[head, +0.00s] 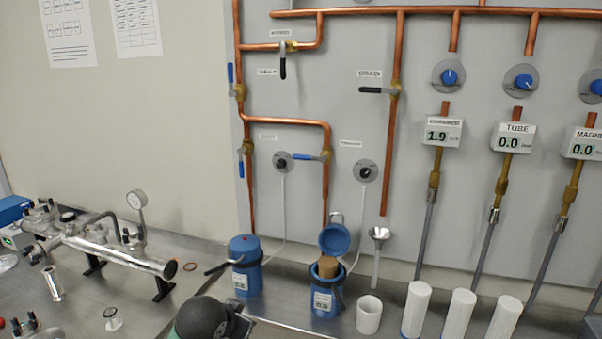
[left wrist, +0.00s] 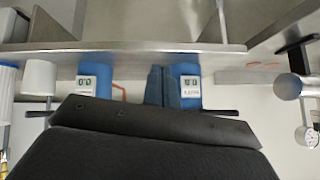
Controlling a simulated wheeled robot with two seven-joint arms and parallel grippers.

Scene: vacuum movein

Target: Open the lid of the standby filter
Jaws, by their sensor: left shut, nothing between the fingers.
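Two blue filter canisters stand at the bench's back. The right one (head: 325,302) has its round lid (head: 334,238) swung up, with a brown insert (head: 327,267) showing inside. The left one (head: 247,280) has its lid (head: 244,246) down and a dark handle sticking out left. I cannot read which label says standby. My left gripper (head: 232,322) is at the bottom centre, in front of the left canister, shut and empty. In the left wrist view the dark gripper (left wrist: 155,118) covers the lower middle, with blue canisters (left wrist: 95,68) (left wrist: 190,70) behind it. My right gripper is not in view.
A metal tube assembly with a gauge (head: 136,200) lies left. Copper pipes and valves cover the wall panel. Some bare bench lies left of the left canister.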

